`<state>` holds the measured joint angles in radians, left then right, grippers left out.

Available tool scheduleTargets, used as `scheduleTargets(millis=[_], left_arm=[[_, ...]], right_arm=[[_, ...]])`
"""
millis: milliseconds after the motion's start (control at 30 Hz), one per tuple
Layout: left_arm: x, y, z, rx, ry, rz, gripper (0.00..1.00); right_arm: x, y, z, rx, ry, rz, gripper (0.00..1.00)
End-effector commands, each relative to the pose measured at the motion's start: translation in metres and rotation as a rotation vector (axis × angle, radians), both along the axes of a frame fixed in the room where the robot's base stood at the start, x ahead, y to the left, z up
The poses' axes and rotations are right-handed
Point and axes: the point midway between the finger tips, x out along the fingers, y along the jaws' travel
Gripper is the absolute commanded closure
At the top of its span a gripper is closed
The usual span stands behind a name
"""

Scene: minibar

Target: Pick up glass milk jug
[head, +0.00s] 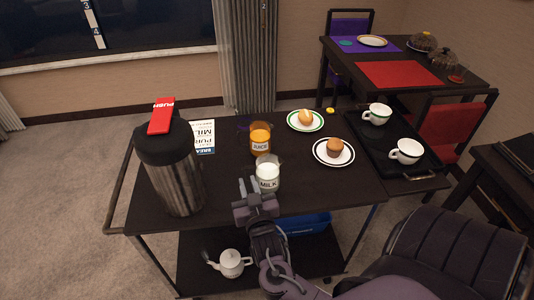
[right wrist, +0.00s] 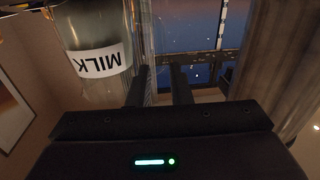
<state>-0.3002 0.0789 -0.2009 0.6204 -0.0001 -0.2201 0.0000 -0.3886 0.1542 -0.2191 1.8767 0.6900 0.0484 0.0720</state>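The glass milk jug (head: 267,178), clear with white milk and a MILK label, stands upright near the front edge of the cart top (head: 325,190). My right gripper (head: 254,194) is just in front of it, at its lower left in the head view. In the right wrist view the jug (right wrist: 95,45) appears upside down, left of the fingers. The right fingers (right wrist: 160,85) are apart with a gap between them. The jug's main body is outside this gap; whether any glass edge reaches into it is unclear. My left gripper is not in view.
An orange juice jug (head: 260,140) stands just behind the milk. A steel dispenser (head: 175,170) with a red lever is left. A muffin plate (head: 334,152), a bun plate (head: 305,121) and a black tray (head: 392,148) with two cups (head: 406,151) are right.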

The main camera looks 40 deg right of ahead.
Motion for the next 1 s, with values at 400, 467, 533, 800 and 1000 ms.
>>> scheduleTargets(millis=[400,467,533,800,1000], left_arm=[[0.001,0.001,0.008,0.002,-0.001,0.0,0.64],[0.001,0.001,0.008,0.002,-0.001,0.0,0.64],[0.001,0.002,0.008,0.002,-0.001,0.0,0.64],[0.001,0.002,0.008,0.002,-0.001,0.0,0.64],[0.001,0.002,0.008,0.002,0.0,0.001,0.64]], right_arm=[[0.038,-0.015,-0.003,0.001,0.002,0.0,0.82],[0.038,-0.015,-0.004,0.001,0.002,0.0,0.82],[0.038,-0.015,-0.003,0.001,0.002,0.0,0.82],[0.038,-0.015,-0.003,0.001,0.002,0.0,1.0],[0.037,-0.015,-0.003,0.001,0.002,0.0,1.0]])
